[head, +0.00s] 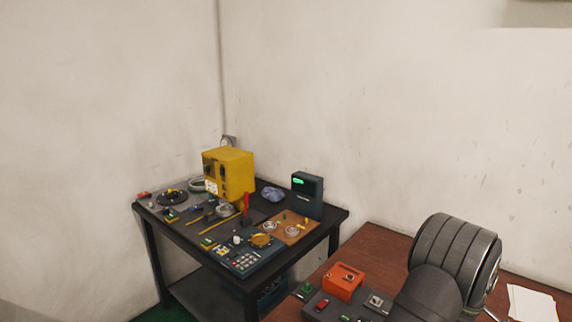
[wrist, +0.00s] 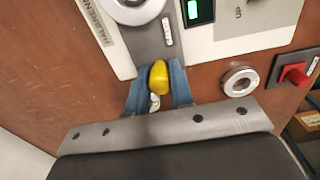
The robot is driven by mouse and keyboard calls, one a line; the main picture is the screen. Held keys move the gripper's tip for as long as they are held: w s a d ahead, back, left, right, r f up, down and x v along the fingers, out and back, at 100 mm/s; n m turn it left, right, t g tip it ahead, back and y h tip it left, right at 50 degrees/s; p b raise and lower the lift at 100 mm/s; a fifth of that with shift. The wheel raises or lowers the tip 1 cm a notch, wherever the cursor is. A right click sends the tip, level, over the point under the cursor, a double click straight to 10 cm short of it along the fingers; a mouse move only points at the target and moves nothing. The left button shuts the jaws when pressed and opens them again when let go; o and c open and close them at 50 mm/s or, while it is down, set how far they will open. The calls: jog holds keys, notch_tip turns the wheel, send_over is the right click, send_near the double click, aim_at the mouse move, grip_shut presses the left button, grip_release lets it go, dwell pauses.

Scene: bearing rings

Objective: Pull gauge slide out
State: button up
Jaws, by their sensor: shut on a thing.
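In the wrist view, a yellow knob (wrist: 158,77) sits between the two blue fingers of my gripper (wrist: 157,88), which is shut on it. The knob is at the lower end of a dark grey strip (wrist: 155,45), which looks like the gauge slide. The strip runs up between light panels, one with a round ring or dial (wrist: 135,8) at the top edge. A small silvery part shows below the knob, partly hidden by my gripper. In the head view my arm covers part of the brown table, and my gripper and the slide cannot be seen.
In the wrist view, a metal ring (wrist: 239,80) lies right of my gripper, with a red switch (wrist: 293,73) beyond it. A lit green display (wrist: 200,10) is above. In the head view, an orange box (head: 343,281) stands on the brown table; a black bench (head: 165,222) holds a yellow machine (head: 229,172).

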jog(key=shift+w+a, duration=0.25)
jog(key=shift+w, duration=0.05)
dwell(0.4)
jog(key=o, duration=0.7)
jog(key=shift+r, duration=0.1)
jog(key=shift+s+r, duration=0.1)
jog(key=shift+r, duration=3.3)
